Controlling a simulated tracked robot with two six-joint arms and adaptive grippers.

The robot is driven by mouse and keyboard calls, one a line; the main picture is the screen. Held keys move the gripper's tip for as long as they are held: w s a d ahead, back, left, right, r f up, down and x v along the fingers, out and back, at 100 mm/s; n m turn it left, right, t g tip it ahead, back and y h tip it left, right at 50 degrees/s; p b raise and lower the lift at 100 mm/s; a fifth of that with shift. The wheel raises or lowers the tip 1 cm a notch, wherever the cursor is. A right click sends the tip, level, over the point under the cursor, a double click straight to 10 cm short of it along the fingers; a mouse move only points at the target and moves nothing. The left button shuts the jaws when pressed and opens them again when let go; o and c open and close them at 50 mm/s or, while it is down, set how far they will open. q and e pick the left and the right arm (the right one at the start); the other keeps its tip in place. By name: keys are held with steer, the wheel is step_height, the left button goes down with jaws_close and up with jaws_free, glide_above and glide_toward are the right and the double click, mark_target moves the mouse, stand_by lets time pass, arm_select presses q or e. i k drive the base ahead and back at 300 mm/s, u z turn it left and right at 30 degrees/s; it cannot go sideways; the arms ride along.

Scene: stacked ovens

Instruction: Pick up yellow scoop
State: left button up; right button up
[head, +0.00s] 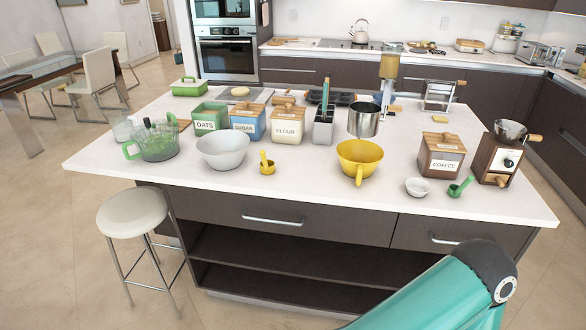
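A small yellow scoop (267,168) stands on the white island top in the head view, near the front edge left of the middle. Its short handle points up and slightly left. A larger yellow bowl (360,152) with a yellow handle toward the front sits to its right. Neither of my grippers is in view. Only a teal link of my arm shows at the bottom right, in front of the island and well apart from the scoop.
A pale bowl (223,149) stands left of the scoop, a flour canister (288,128) behind it. A green measuring jug (157,143) is further left. A coffee box (441,156) and a green scoop (456,190) are at the right. A stool (133,213) stands before the island.

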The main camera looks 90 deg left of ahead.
mark_target(266, 166)
steer(key=u, duration=0.15)
steer(key=i, duration=0.25)
steer(key=u, duration=2.3)
steer(key=k, duration=0.3)
steer(key=u, duration=0.5)
steer(key=i, duration=1.3)
steer(key=z, duration=0.35)
